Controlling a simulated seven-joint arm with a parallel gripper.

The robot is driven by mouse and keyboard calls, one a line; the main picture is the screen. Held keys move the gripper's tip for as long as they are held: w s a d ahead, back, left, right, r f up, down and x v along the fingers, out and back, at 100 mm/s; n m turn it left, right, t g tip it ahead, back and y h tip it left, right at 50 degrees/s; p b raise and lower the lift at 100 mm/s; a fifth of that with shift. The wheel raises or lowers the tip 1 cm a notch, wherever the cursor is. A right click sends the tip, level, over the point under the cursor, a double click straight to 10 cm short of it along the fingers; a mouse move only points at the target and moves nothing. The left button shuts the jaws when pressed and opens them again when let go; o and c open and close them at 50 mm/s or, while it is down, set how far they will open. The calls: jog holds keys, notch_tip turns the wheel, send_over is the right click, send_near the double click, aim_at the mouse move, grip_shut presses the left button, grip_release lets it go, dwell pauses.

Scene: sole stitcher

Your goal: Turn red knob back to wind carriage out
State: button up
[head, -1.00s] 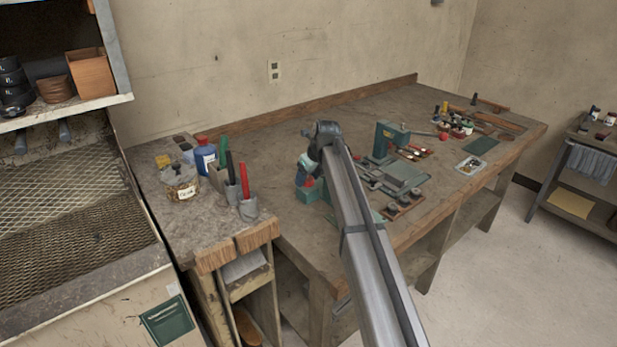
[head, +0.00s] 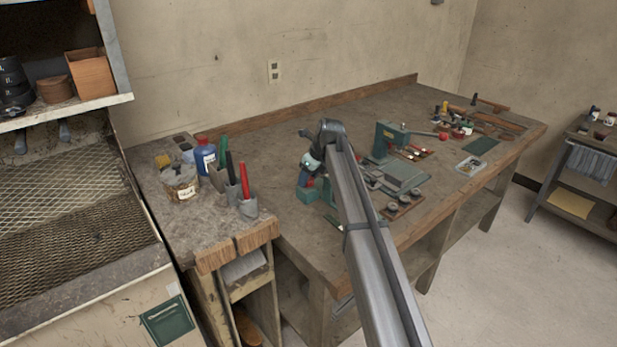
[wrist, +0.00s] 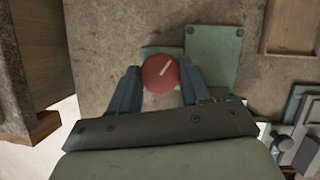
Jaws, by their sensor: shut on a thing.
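The red knob (wrist: 160,73) shows in the wrist view as a round disc with a pale line across its face, slanting up to the right. My gripper (wrist: 158,82) has one blue-grey finger on each side of it and is shut on its rim. In the head view my gripper (head: 309,181) points down at the green block (head: 306,196) near the bench's left end, and my arm hides part of the machine. I cannot make out the carriage clearly.
A green stitcher post (head: 385,138) stands right of my arm, with a lever ending in a red ball (head: 442,136). A wooden tray of round parts (head: 401,206) lies near the front edge. Cups with red and black handles (head: 245,182) stand on the left counter.

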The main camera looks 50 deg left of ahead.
jog(key=n+g, duration=0.1)
jog(key=n, duration=0.1)
jog(key=n+g, duration=0.1)
jog(key=n, duration=0.2)
jog(key=shift+w+a+n+h, duration=0.2)
jog(key=shift+n+h, duration=0.1)
jog(key=shift+h, duration=0.1)
jog(key=n+g+h, duration=0.1)
jog(key=n, duration=0.3)
jog(key=shift+w, duration=0.1)
jog(key=n+h, duration=0.1)
jog(key=n, duration=0.2)
jog(key=n+h, duration=0.1)
jog(key=n, duration=0.1)
jog(key=shift+a+n+g, duration=0.2)
jog(key=shift+n+g, duration=0.2)
jog(key=shift+n+h, duration=1.1)
jog(key=shift+n, duration=1.2)
jog(key=shift+t, duration=0.3)
jog(key=o, duration=1)
